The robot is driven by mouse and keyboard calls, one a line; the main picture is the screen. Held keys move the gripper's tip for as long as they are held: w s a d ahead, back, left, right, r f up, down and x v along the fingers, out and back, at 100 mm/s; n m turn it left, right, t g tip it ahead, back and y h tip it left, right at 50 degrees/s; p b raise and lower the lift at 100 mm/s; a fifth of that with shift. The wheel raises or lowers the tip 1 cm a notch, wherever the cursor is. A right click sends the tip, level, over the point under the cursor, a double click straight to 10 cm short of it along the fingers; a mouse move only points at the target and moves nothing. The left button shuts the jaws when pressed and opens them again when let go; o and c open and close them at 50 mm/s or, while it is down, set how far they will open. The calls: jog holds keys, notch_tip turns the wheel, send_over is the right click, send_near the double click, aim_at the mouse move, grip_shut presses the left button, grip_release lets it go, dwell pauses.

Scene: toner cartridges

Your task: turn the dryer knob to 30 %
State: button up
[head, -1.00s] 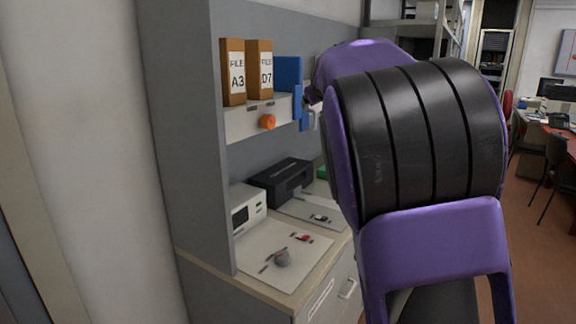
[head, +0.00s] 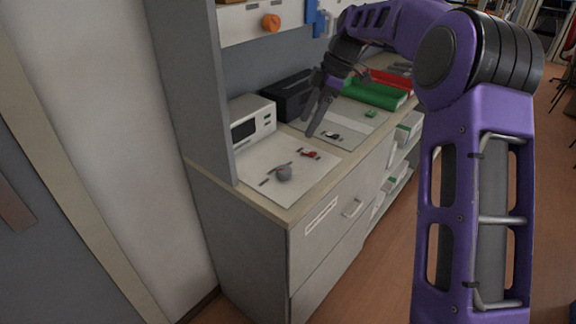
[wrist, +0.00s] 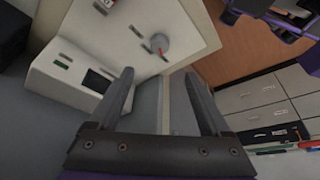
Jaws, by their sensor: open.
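A round grey knob (head: 284,173) stands on a pale panel (head: 258,198) on the counter, near its front left. In the wrist view the grey knob (wrist: 160,43) shows beyond my fingertips, with a small red mark at its side. An orange knob (head: 271,22) sits on the front of the shelf above. No label naming the dryer is readable, so I cannot tell which knob is the dryer's. My gripper (head: 308,122) is open and empty, above the counter behind and right of the grey knob, apart from it. My gripper (wrist: 158,76) also shows in the wrist view.
A white box with a dark display (head: 252,118) stands behind the panel. A red switch (head: 310,154) is on the panel. A black device (head: 290,95) and green box (head: 375,93) stand farther back.

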aim_at(285, 169)
jog(key=b+x, duration=0.1)
jog(key=x, duration=1.4)
jog(key=shift+w+d, duration=0.1)
grip_shut()
